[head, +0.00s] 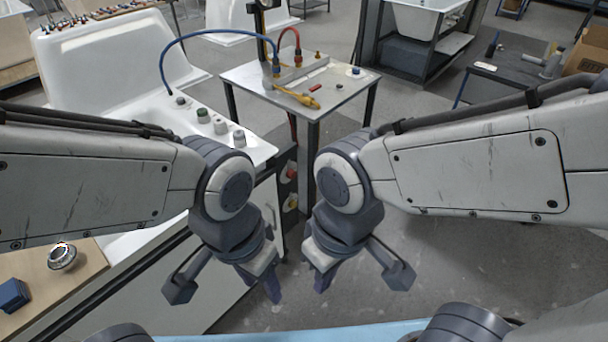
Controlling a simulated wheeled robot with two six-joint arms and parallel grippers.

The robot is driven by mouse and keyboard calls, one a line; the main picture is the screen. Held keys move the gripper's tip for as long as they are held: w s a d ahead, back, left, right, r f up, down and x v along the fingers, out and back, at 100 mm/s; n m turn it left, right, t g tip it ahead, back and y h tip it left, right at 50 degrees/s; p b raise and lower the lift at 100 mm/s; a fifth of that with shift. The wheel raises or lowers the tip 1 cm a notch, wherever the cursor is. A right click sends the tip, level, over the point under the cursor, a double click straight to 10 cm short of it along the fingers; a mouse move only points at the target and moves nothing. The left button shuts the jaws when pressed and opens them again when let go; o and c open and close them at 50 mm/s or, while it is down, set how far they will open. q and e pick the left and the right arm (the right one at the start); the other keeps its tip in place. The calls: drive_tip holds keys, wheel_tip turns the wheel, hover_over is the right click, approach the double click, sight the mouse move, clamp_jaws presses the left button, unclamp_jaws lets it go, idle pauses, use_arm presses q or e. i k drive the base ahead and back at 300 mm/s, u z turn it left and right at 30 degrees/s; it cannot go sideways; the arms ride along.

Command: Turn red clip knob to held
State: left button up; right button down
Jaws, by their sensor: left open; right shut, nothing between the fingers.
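A red knob (290,171) sits on the dark narrow panel at the end of the white tub unit, partly hidden between my two arms. A second, yellowish knob (291,203) with a reddish centre is below it on the same panel. I cannot read any marks or the turn position on either knob. My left gripper (269,286) is open, pointing down in front of the unit, below and nearer than the knobs. My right gripper (323,279) is shut and empty, to the right of the left one. Both grippers are apart from the knobs.
The white tub shell (112,60) with several knobs on its ledge stands at left. A wooden bench (88,290) is at lower left. Grey floor (480,270) is free at right.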

sight(291, 174)
drive_tip(key=z, duration=0.5)
drive_tip(key=k, duration=1.25)
drive_tip(key=z, duration=0.75)
drive_tip(key=i, duration=0.95)
drive_tip(key=u, duration=0.75)
drive_tip(key=i, duration=1.05)
drive_tip(key=u, duration=0.8)
